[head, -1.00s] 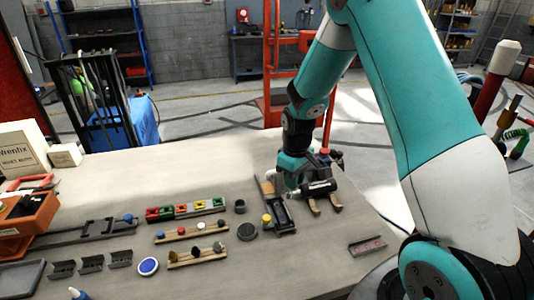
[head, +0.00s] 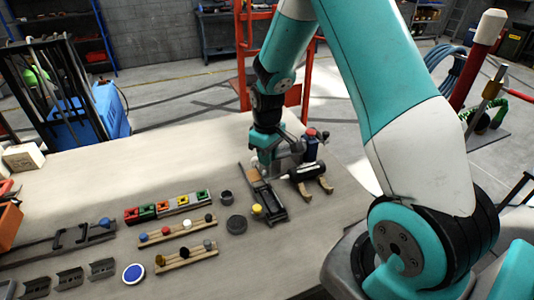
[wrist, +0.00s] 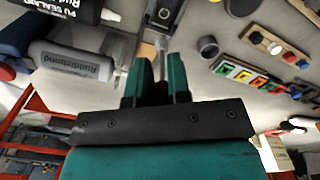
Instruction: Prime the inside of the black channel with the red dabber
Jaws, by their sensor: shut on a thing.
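The black channel (head: 268,200) lies on the bench at the right-hand part of the work area. Its dark end also shows at the top of the wrist view (wrist: 165,10).
A black tube on a wooden cradle (head: 318,186) stands close right of my gripper. A grey bottle (wrist: 75,62) is beside my fingers in the wrist view. A rack with coloured knobs (head: 178,231), coloured blocks (head: 168,206) and a dark round disc (head: 237,224) lie left.

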